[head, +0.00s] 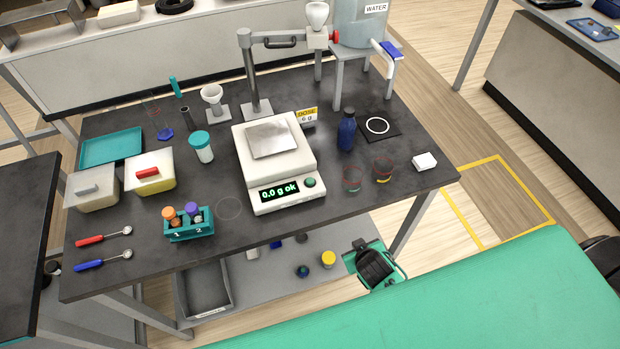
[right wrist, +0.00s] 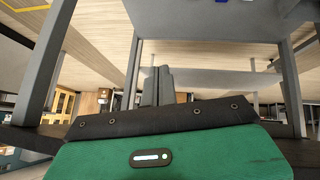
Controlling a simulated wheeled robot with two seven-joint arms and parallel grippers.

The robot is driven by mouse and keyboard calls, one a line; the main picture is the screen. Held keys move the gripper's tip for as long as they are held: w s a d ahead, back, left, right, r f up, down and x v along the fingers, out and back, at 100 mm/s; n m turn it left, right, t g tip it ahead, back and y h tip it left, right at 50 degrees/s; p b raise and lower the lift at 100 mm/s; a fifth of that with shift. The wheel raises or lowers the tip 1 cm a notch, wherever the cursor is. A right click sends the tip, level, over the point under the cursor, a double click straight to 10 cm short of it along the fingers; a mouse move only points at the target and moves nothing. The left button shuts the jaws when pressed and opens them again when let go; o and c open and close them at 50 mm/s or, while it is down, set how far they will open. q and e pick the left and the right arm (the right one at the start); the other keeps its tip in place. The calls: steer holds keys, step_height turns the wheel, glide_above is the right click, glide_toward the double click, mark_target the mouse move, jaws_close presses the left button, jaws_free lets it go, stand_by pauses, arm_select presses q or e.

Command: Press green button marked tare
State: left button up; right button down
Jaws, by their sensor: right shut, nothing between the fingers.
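The white balance (head: 272,163) stands in the middle of the dark table in the head view, with a square metal pan (head: 271,139) on top. Its display (head: 279,191) glows green and reads 0.0 g ok. The round green button (head: 310,182) sits on the front panel to the right of the display; its marking is too small to read. My right gripper (right wrist: 158,84) shows in the right wrist view with its grey fingers together and empty. It is away from the button, which is not in that view. My left gripper is not in view.
A yellow dose sign (head: 307,115) and blue bottle (head: 347,131) stand right of the balance. Two clear cups (head: 352,179) (head: 382,170) are near the right front. A teal vial rack (head: 188,223) stands front left. A metal stand (head: 254,75) rises behind the balance.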

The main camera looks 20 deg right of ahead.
steer(key=w+r+t, duration=0.2)
steer(key=r, duration=0.5)
steer(key=w+r+t, duration=0.2)
steer(key=w+r, duration=0.1)
steer(key=r, duration=0.4)
steer(key=w+r+t+h, duration=0.1)
steer(key=w+r, duration=0.1)
steer(key=r, duration=0.5)
steer(key=shift+w+d+m+t, duration=0.3)
steer(key=shift+w+m+t, duration=0.1)
steer(key=w+a+r+n+t+y, duration=0.3)
steer(key=a+r+y, duration=0.1)
steer(key=r, duration=0.3)
steer(key=w+a+r+n+t+y, duration=0.3)
steer(key=r+t, duration=0.1)
steer(key=r, duration=0.4)
steer(key=a+r+n+g+y, duration=0.3)
steer(key=a+n+g+y, duration=0.3)
steer(key=a+n+y, duration=0.3)
steer(key=w+d+f+n+g+h, duration=0.1)
steer(key=d+f+n+g+h, duration=0.1)
steer(key=d+f+g+h, duration=0.5)
step_height(320, 180, down, 3)
steer(key=shift+w+r+g+p, duration=0.1)
steer(key=shift+w+g+p, duration=0.2)
steer(key=shift+w+g, duration=0.1)
